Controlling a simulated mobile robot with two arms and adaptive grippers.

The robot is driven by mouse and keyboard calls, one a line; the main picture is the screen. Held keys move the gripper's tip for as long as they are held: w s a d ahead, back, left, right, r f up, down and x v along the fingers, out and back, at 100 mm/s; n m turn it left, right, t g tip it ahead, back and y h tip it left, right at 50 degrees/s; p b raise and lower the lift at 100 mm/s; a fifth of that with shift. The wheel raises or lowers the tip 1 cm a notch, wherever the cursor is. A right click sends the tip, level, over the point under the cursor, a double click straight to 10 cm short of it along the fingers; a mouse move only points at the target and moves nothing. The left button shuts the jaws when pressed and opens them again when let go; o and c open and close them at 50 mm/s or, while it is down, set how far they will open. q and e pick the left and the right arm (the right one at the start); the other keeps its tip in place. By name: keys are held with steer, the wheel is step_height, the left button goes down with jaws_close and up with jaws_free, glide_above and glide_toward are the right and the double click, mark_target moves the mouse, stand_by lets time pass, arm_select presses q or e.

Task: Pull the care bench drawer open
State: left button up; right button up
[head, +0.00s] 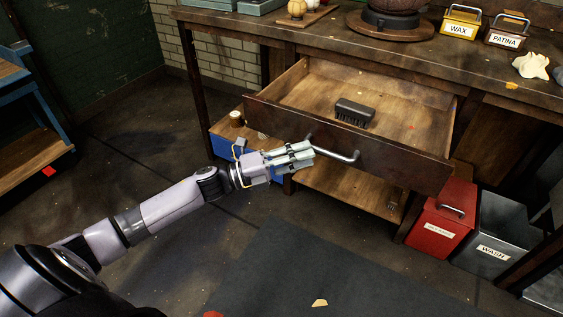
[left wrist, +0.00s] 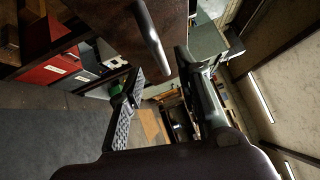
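The care bench drawer (head: 390,162) stands pulled out from the bench, its inside showing. Its curved metal handle (head: 333,150) is on the front panel. A dark brush (head: 354,112) lies in the drawer. My left gripper (head: 308,153) is at the left end of the handle in the head view. In the left wrist view its fingers (left wrist: 165,100) are spread apart with nothing clearly between them, and the handle (left wrist: 150,35) shows beyond the fingertips. Whether a finger touches the handle I cannot tell. My right gripper is in neither view.
A red bin (head: 440,220) and a grey WASH bin (head: 495,240) stand on the floor to the right. A blue box (head: 228,145) sits below the bench on the left. WAX (head: 459,22) and PATINA (head: 507,35) boxes are on the bench top.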

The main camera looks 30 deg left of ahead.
arm_select(q)
steer(key=r+v, duration=0.1)
steer(key=v, duration=0.5)
steer(key=shift+f, duration=0.45)
steer(key=shift+a, duration=0.1)
